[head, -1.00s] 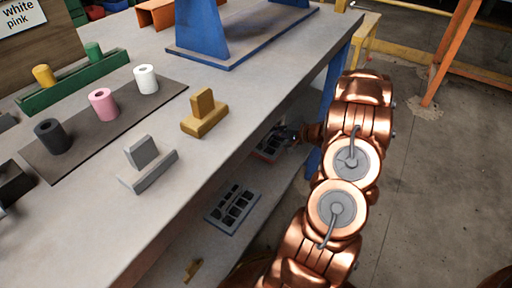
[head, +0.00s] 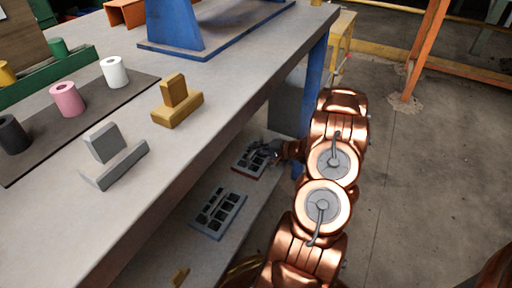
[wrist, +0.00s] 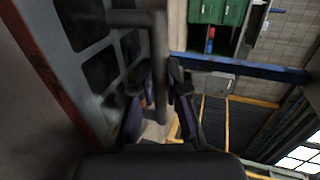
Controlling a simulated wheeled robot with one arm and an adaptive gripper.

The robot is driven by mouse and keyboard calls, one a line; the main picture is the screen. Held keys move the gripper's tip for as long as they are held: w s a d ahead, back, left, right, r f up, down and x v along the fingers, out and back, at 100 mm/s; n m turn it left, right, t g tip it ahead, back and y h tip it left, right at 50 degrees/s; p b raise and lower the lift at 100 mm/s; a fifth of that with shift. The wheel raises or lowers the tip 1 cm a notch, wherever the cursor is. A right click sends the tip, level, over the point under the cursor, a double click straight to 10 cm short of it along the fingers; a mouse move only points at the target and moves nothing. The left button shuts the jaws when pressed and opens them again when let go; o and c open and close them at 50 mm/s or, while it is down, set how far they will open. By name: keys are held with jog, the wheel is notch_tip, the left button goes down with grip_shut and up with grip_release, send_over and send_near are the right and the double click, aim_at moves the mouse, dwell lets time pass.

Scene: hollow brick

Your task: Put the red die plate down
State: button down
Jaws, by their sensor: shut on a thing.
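The red die plate (head: 249,160) is a flat grey plate with dark openings and a red edge, over the lower shelf of the bench. I cannot tell whether it touches the shelf. My gripper (head: 274,150) is at its right end. In the wrist view the plate (wrist: 75,53) stands at the left, its red edge showing, and my gripper (wrist: 163,85) is shut on its grey bar-like handle. A similar plate (head: 218,211) with a bluish-grey edge lies nearer on the lower shelf (head: 222,250).
The bench top (head: 215,75) overhangs the shelf and carries a yellow block (head: 178,105), a grey block (head: 103,143) and several cylinders on a dark mat. A blue bench leg (head: 314,88) stands just behind my gripper. Open floor (head: 430,190) lies to the right.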

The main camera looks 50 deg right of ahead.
jog(key=shift+r, duration=0.15)
jog(key=c, duration=1.2)
grip_release()
jog(key=shift+s+d+r, duration=0.1)
jog(key=shift+s+d, duration=0.05)
jog(key=shift+s, duration=0.05)
jog(key=p+v, duration=0.4)
jog(key=v, duration=0.7)
jog(key=shift+s+p, duration=0.25)
jog(key=shift+p, duration=0.1)
